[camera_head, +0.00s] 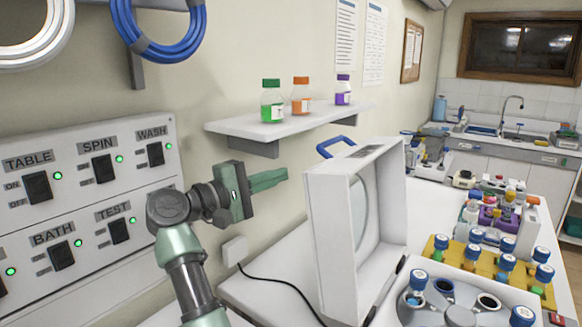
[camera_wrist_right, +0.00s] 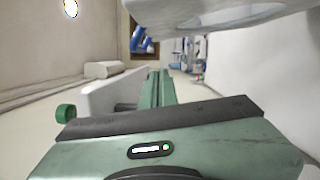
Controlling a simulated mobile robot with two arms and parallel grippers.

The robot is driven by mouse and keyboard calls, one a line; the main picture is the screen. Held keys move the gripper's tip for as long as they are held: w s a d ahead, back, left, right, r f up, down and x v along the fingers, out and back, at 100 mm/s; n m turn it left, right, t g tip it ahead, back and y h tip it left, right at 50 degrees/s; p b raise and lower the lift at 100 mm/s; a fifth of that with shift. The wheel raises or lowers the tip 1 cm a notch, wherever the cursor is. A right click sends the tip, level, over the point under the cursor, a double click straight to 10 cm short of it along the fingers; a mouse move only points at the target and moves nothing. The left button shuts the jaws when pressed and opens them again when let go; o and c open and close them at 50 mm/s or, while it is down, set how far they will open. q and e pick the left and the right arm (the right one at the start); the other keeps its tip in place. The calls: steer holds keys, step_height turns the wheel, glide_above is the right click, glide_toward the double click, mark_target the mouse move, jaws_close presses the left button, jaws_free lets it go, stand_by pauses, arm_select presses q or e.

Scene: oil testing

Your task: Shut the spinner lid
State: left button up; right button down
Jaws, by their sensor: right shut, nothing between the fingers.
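The spinner lid (camera_head: 330,240) is a white, box-like frame with a round window and a blue handle (camera_head: 337,146) on its upper edge. It stands raised, roughly upright, at the left of the spinner (camera_head: 459,315). The spinner is open, and its rotor with blue-capped tubes shows at the bottom right. My right gripper (camera_head: 284,175) is shut and empty in the head view. It is left of the lid, at about the height of the handle, and appears apart from it. Its closed fingers also show in the right wrist view (camera_wrist_right: 160,84). My left gripper is not in view.
A wall shelf (camera_head: 290,124) with several capped bottles is above my right gripper. A switch panel (camera_head: 90,200) is on the left wall. A yellow tube rack (camera_head: 470,262) stands beyond the spinner. A black cable (camera_head: 280,287) lies on the counter left of the lid.

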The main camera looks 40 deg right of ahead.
steer(key=s+d+r+p, duration=0.1)
steer(key=s+d+p, duration=0.2)
steer(key=d+p, duration=0.3)
steer(key=d, duration=0.3)
steer(key=shift+s+d, duration=0.35)
steer(key=shift+d, duration=0.05)
steer(key=shift+r, duration=0.1)
